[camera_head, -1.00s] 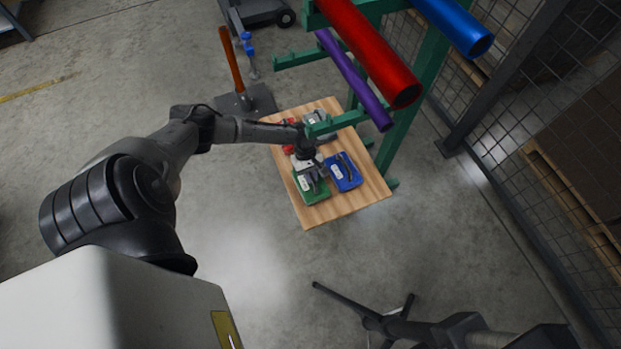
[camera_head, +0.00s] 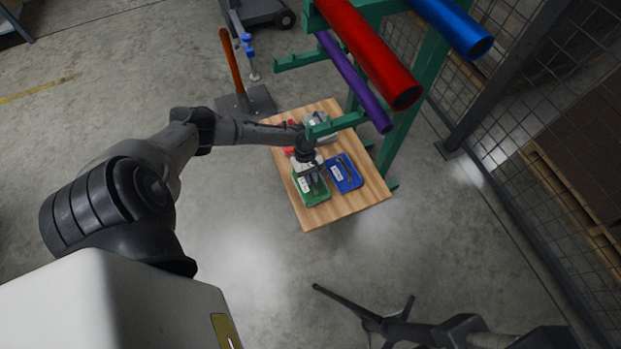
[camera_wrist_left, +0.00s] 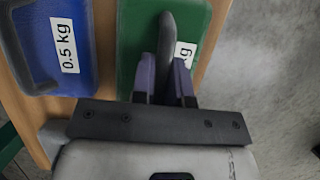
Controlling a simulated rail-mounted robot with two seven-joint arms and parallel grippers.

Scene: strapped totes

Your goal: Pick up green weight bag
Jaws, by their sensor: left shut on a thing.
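The green weight bag (camera_head: 310,196) lies on the wooden table near its front left part. It also shows in the left wrist view (camera_wrist_left: 134,34), with a white label partly hidden behind a finger. My left gripper (camera_head: 314,180) is over the green bag. In the wrist view the gripper's fingers (camera_wrist_left: 168,80) are shut on the bag's dark handle. Whether the bag is clear of the table cannot be told.
A blue weight bag (camera_head: 344,172) marked 0.5 kg lies just right of the green one. Red (camera_head: 290,122) and grey (camera_head: 320,124) bags lie behind on the wooden table (camera_head: 345,210). A green rack (camera_head: 404,120) with coloured tubes overhangs the table's right side.

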